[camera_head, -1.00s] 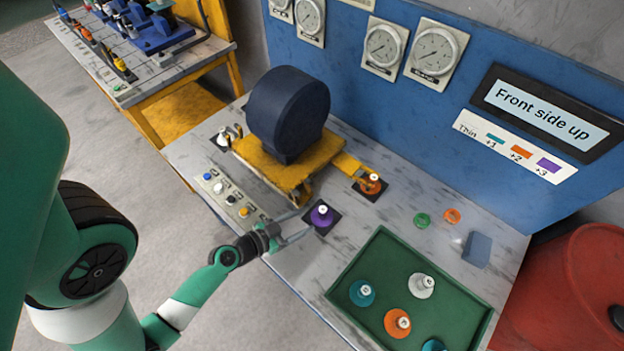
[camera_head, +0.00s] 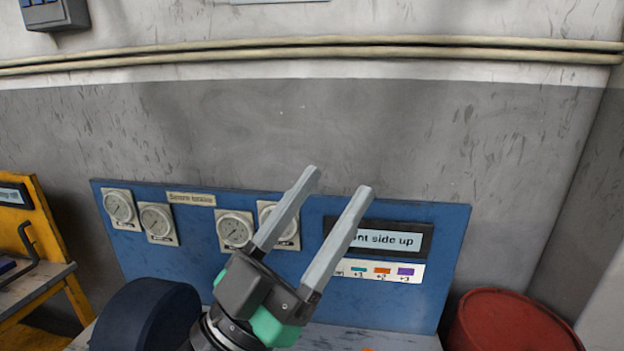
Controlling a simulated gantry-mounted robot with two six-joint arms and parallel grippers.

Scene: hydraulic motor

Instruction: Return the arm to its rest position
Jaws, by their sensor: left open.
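My left gripper (camera_head: 340,182) is raised in the middle of the head view, its two long grey fingers pointing up and to the right. The fingers are apart, with nothing between them. They overlap the blue gauge panel (camera_head: 437,292) behind and partly cover the "Front side up" display (camera_head: 402,240). The dark round hydraulic motor (camera_head: 147,318) shows at the bottom left, with its lower part cut off by the frame edge. My right gripper is not in view.
A red barrel (camera_head: 510,322) stands at the lower right. A yellow-framed bench (camera_head: 42,235) is at the left edge. The grey wall (camera_head: 450,130) with pipes (camera_head: 300,45) fills the upper view. Only a strip of the tabletop (camera_head: 385,340) shows.

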